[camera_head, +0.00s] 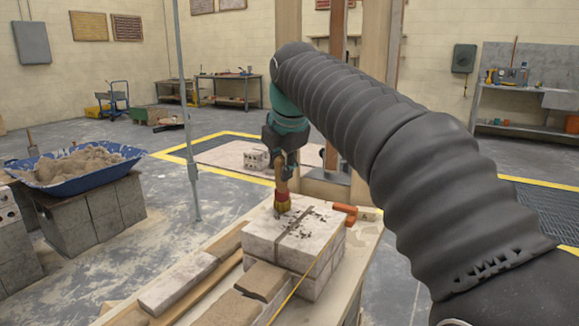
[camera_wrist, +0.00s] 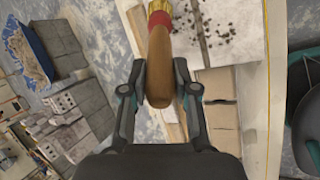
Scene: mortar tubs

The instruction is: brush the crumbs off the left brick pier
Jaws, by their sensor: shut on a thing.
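A pier of pale blocks (camera_head: 262,247) stands on the wooden bench in the head view, with dark crumbs (camera_head: 305,222) scattered over its top and a dark line across it. The crumbs also show in the wrist view (camera_wrist: 222,22). My gripper (camera_head: 284,172) is shut on the wooden handle of a brush (camera_wrist: 158,55), which has a red ferrule. The brush (camera_head: 282,197) points down over the far left part of the pier's top. I cannot tell whether its bristles touch the top. In the wrist view the bristles are cut off by the upper edge.
Loose bricks (camera_head: 178,283) lie at the pier's left and front on the bench. Orange pieces (camera_head: 346,211) lie behind its right side. A thin upright pole (camera_head: 188,130) stands left of the bench. A blue tub of mortar (camera_head: 62,187) rests on grey blocks farther left.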

